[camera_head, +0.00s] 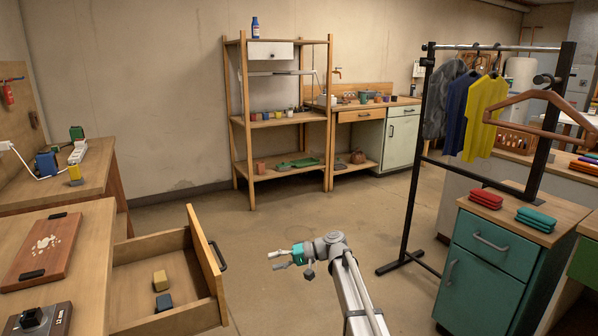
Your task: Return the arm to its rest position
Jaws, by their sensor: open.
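My arm (345,275) reaches up from the bottom edge, right of the middle, and bends to the left at its wrist. My gripper (274,260) is open and empty, pointing left over bare floor. It is to the right of the open drawer (207,262) and touches nothing that I can see.
The open drawer holds a yellow block (160,280) and a dark block (163,302). A clothes rack (411,170) with several garments stands right, near a teal cabinet (484,268). A wooden shelf (290,120) stands at the back wall. The middle floor is clear.

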